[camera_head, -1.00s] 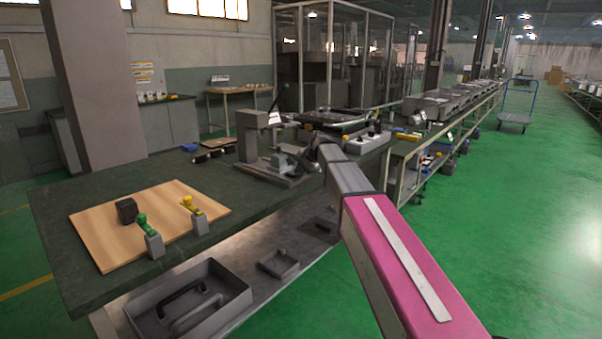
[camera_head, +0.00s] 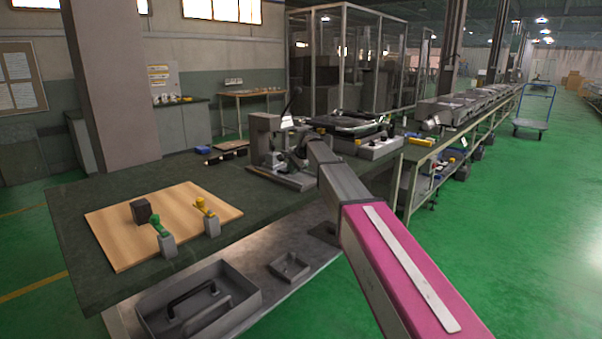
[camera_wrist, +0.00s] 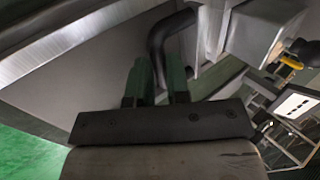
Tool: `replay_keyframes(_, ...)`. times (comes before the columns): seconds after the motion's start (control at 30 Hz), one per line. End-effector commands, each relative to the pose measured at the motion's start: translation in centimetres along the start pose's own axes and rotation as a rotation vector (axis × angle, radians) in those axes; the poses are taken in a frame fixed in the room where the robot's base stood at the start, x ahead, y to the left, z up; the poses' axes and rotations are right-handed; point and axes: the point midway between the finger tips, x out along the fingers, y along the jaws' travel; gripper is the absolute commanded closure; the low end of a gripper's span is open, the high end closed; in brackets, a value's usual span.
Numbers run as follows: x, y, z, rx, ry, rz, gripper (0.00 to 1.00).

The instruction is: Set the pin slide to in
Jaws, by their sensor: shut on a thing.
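The grey press-like machine (camera_head: 268,140) stands on the dark green bench, with my arm reaching to its right side. My gripper (camera_wrist: 160,78) shows in the wrist view as two green fingers on a dark mount. The fingers are shut on a black bent handle (camera_wrist: 160,42), which runs down between them from a bend at the top. I cannot tell for sure whether this handle belongs to the pin slide, or how far in the slide sits. In the head view my arm hides the gripper and the handle.
A wooden board (camera_head: 125,255) with green and yellow toggle clamps lies at the bench's left. A grey tray (camera_head: 245,280) sits on the shelf below. A box with knobs (camera_head: 368,147) stands just behind my arm.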

Motion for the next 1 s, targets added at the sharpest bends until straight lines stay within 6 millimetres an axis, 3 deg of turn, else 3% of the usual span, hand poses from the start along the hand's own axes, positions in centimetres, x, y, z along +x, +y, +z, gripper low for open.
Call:
replay_keyframes(0.1,0.7,-1.1,-0.1,0.001,0.001,-0.001,1.0)
replay_keyframes(0.4,0.8,-1.4,-0.1,0.001,0.002,-0.005,1.0)
replay_keyframes(0.43,0.8,-1.4,-0.1,0.001,0.002,-0.006,0.77)
replay_keyframes(0.5,0.8,-1.4,-0.1,0.001,0.002,-0.006,0.58)
replay_keyframes(0.83,0.5,-1.1,0.0,0.0,0.001,-0.002,0.58)
replay_keyframes(1.0,-1.5,-1.1,0.0,0.001,0.001,-0.002,0.58)
